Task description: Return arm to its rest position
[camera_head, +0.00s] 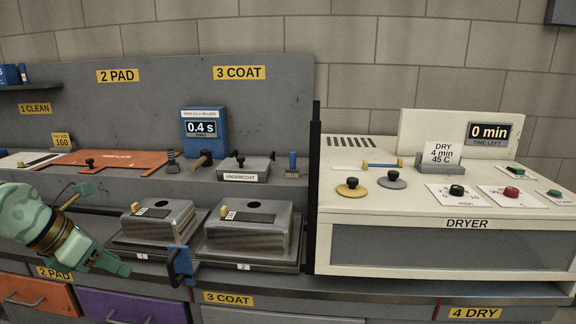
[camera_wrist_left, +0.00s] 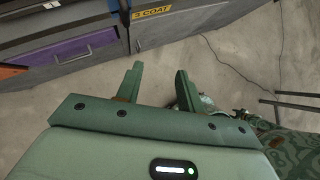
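My left arm comes in from the left edge of the head view, in front of the counter's front edge. Its gripper (camera_head: 118,268) points right and slightly down, in front of the drawers. In the left wrist view the two green fingers of this gripper (camera_wrist_left: 158,82) stand apart with nothing between them, over the floor near the cabinet fronts. My right gripper does not show in either view.
Two metal boxes (camera_head: 158,226) (camera_head: 248,231) stand on the lower ledge, with a blue clamp-like piece (camera_head: 181,265) at its front edge. The cream dryer (camera_head: 450,285) fills the right. An orange drawer (camera_head: 40,296) and purple drawer (camera_head: 130,306) are below. Bare floor (camera_wrist_left: 240,55) shows in the wrist view.

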